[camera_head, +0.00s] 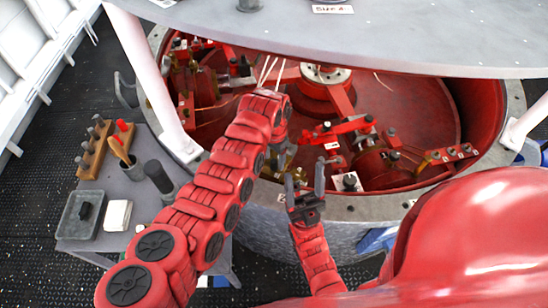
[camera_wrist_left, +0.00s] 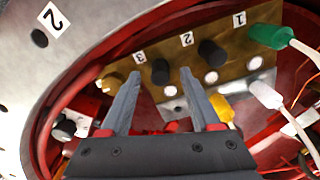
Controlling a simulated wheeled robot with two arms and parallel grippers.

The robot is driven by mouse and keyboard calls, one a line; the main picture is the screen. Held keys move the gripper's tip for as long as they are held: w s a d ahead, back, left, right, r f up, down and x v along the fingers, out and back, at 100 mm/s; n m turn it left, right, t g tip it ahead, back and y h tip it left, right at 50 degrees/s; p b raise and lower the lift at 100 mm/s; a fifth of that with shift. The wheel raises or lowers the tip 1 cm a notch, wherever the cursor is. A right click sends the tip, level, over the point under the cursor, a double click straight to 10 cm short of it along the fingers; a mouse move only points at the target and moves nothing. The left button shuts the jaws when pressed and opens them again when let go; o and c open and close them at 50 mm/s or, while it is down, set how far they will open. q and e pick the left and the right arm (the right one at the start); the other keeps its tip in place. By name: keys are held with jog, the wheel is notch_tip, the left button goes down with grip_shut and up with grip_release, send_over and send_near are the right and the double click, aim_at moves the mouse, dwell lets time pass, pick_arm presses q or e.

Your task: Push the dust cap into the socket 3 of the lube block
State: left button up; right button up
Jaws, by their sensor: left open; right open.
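Another black cap (camera_wrist_left: 211,53) is by label 2, and a green plug (camera_wrist_left: 268,37) by label 1. My left gripper (camera_wrist_left: 158,82) is open and empty, its fingertips on either side of the label 3 cap, apparently short of it. My right gripper (camera_head: 305,182) is open and empty by the drum's front rim.
White and yellow plugs (camera_wrist_left: 222,108) with cables hang near the block. A red-lined drum with a grey rim (camera_head: 262,196) surrounds the machinery. A side table at left holds a grey tray (camera_head: 66,232) with a black object, a white block (camera_head: 117,215) and a wooden rack (camera_head: 94,150).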

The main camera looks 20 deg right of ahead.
pick_arm(q)
notch_tip(320, 180, up, 6)
jog(key=shift+r+b, duration=0.2)
jog(key=shift+b, duration=1)
jog(key=shift+r, duration=0.55)
